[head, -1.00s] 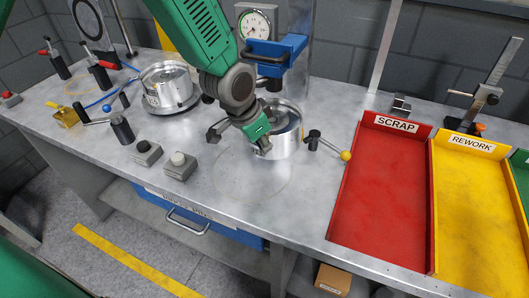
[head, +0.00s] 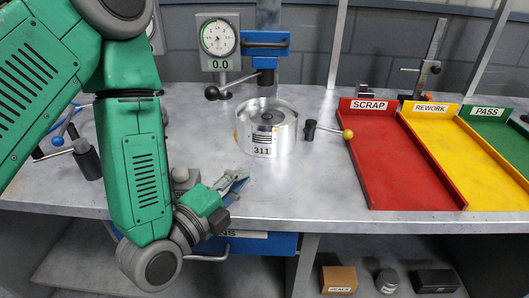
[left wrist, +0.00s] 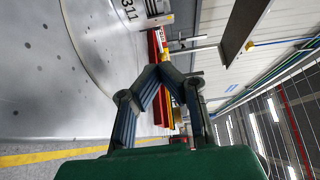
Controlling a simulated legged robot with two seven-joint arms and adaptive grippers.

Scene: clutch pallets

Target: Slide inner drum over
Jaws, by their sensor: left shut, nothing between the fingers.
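The silver metal drum (head: 266,130) stands upright on the bench in the head view, with a label reading 311 on its front and a round inner part (head: 266,117) inside its rim. In the left wrist view, the 311 label (left wrist: 131,14) shows sideways at the top edge. My left gripper (head: 238,180) is in front and to the left of the drum, near the bench's front edge, apart from it. Its fingers meet at the tips in the left wrist view (left wrist: 160,72), with nothing between them. My right gripper is not in view.
A press with a dial gauge (head: 219,36) and blue bracket (head: 265,42) stands behind the drum. A yellow-knobbed lever (head: 329,131) is right of it. Further right are the red SCRAP tray (head: 400,165), yellow REWORK tray (head: 455,150) and green PASS tray (head: 503,145).

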